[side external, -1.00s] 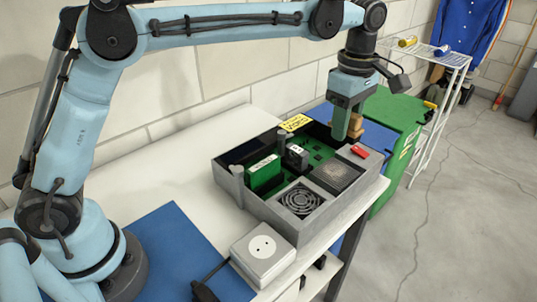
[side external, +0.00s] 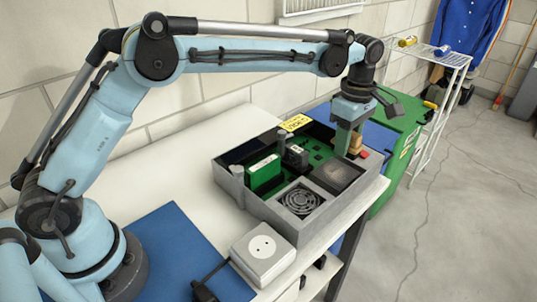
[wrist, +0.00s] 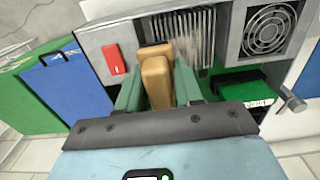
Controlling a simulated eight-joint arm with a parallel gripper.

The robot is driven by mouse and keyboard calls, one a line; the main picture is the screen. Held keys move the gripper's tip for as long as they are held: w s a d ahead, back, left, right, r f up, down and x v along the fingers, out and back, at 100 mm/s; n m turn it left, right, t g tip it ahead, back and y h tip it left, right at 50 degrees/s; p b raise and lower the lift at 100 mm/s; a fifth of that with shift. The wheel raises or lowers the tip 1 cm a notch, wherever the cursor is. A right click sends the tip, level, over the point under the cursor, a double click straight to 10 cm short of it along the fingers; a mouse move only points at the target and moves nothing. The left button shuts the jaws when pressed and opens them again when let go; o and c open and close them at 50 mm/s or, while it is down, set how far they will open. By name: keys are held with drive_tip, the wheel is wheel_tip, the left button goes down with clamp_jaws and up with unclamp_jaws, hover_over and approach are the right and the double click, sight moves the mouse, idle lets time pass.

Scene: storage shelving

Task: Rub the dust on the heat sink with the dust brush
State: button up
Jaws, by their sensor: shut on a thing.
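My gripper (side external: 348,146) is shut on the tan dust brush (side external: 356,143), low over the far right part of the open grey case. In the wrist view the brush (wrist: 157,75) sits between the two green fingers of my gripper (wrist: 158,84). The finned heat sink (side external: 336,175) lies in the case, nearer the camera than my gripper.
A round fan grille (side external: 300,201) sits beside the heat sink. A red part (wrist: 114,58) lies on the case rim. The grey case wall (side external: 262,212) surrounds the parts. A green memory-like card (side external: 265,172) stands inside. A white socket box (side external: 262,252) is in front.

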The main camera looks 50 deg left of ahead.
sight(348, 156)
drive_tip(key=shift+f, duration=0.8)
wheel_tip(348, 156, down, 2)
drive_tip(key=shift+s, duration=0.9)
drive_tip(key=shift+c, duration=0.3)
drive_tip(key=shift+s, duration=2.65)
drive_tip(key=shift+w, duration=3.5)
drive_tip(key=shift+w+d, duration=0.1)
drive_tip(key=shift+d, duration=0.45)
drive_tip(key=shift+s, duration=3.25)
drive_tip(key=shift+w, duration=3.2)
drive_tip(key=shift+r, duration=4.1)
drive_tip(key=shift+s, duration=0.1)
